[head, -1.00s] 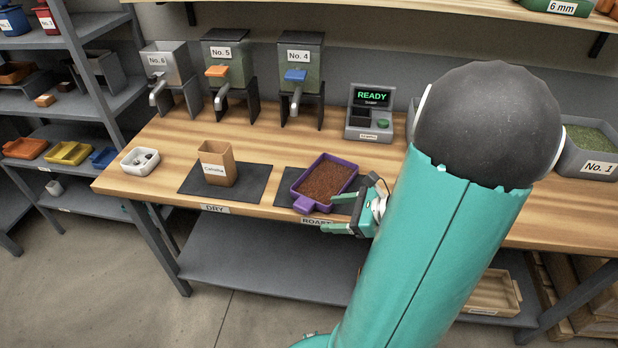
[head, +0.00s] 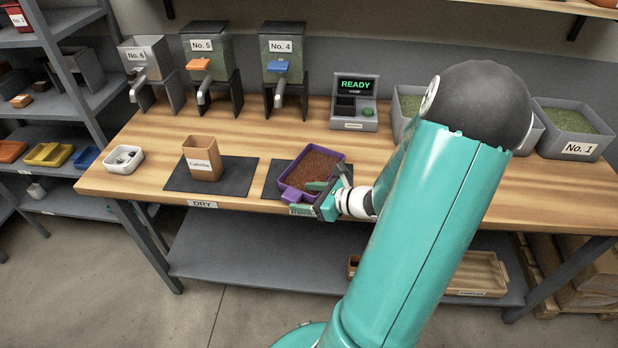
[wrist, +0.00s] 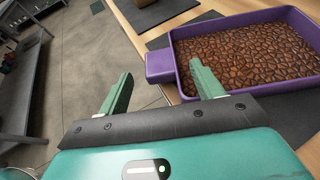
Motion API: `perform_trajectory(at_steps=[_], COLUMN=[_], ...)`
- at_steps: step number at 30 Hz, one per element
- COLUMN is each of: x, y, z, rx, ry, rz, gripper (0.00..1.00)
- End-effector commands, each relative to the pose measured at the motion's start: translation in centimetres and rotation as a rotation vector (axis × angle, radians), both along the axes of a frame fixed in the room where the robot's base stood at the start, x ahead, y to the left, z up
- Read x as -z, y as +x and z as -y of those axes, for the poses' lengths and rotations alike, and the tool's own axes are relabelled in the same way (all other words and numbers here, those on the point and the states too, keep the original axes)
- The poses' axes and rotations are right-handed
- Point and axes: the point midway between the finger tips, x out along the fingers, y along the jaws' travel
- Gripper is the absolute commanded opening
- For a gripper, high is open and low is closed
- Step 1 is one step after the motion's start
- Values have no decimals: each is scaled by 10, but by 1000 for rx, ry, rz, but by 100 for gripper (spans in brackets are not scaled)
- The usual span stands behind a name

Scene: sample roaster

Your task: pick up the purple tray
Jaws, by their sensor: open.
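The purple tray (head: 284,181) sits on the dark mat at the front of the wooden bench, full of brown beans. Its short handle (wrist: 160,66) sticks out over the bench's front edge. My gripper (head: 307,199) is at the tray's front right side in the head view, fingers pointing left. In the wrist view my gripper (wrist: 160,84) is open and empty. The handle lies just past the fingertips, roughly between the two fingers, and the right finger is close to the tray's wall. I cannot tell whether it touches. My gripper partly hides the tray's front in the head view.
A tan box (head: 201,160) stands on the left mat (head: 237,180), and a white dish (head: 124,160) is further left. Hoppers and a READY display unit (head: 354,103) stand behind. Grey bins with green contents (head: 570,130) are at the right. A lower shelf (head: 250,258) runs beneath.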

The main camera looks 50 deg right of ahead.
Motion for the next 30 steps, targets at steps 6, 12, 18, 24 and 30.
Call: perform_trajectory(at_steps=[6,12,18,24,30], x=[10,12,11,11,11], y=[28,31,31,31,31], z=[-8,-8,-8,-8,-8], rx=[-1,0,-1,-1,-1], ry=[2,0,0,0,-1], rz=[1,-1,-1,0,0], gripper=[66,66,41,13,13])
